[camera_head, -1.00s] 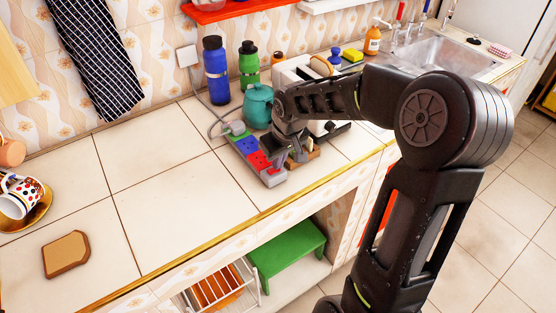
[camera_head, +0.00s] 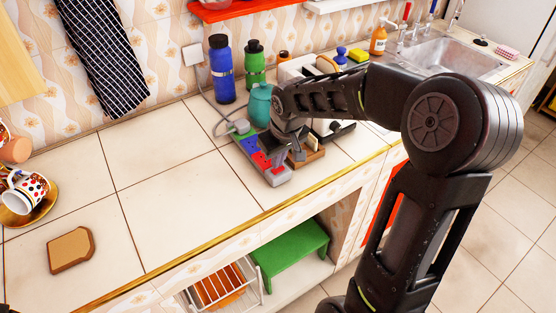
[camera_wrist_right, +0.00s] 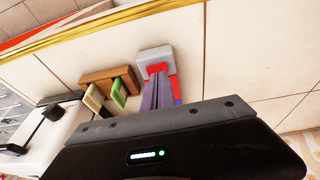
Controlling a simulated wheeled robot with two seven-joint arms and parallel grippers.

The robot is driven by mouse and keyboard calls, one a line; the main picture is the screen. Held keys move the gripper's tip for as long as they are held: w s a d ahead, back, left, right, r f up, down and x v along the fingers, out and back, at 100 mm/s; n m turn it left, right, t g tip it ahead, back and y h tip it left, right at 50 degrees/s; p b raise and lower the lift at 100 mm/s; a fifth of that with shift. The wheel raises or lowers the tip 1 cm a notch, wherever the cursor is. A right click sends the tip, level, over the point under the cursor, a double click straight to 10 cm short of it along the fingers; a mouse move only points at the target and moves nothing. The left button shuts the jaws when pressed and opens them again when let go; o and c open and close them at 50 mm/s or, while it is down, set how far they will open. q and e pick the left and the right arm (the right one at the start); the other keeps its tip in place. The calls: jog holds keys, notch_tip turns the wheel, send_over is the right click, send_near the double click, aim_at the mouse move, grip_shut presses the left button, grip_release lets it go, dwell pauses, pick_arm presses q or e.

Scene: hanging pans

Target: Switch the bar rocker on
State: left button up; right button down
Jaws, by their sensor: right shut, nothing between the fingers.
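The grey power bar (camera_head: 277,179) lies on the tiled counter, with blue and red rockers on its top and a grey plug at its far end. Its near end also shows in the right wrist view (camera_wrist_right: 153,54), with a red rocker by the fingertips. My right gripper (camera_head: 276,164) is shut and empty, pointing down over the red part of the bar. In the right wrist view its closed fingers (camera_wrist_right: 158,78) overlap the bar; I cannot tell whether they touch it. The gripper hides part of the rockers. My left gripper is not in view.
A wooden holder (camera_head: 308,157) with upright pieces stands close to the right of the bar. A teal container (camera_head: 259,105), blue bottle (camera_head: 222,70) and green bottle (camera_head: 254,64) stand behind. A bread slice (camera_head: 71,249) lies left. The counter's middle is clear.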

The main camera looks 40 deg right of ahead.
aim_at(276, 171)
jog(key=r, duration=0.1)
jog(key=r+p, duration=0.2)
jog(key=shift+a+r, duration=0.25)
jog(key=shift+r, duration=0.05)
jog(key=b+v, duration=0.2)
jog(key=v, duration=0.7)
jog(key=shift+s+r, duration=0.2)
jog(key=shift+f, duration=0.1)
jog(key=d+b, duration=0.1)
jog(key=b, duration=0.5)
jog(key=shift+d+r+b, duration=0.2)
jog(key=shift+d+b, duration=0.05)
jog(key=shift+b, duration=0.15)
jog(key=shift+f, duration=0.1)
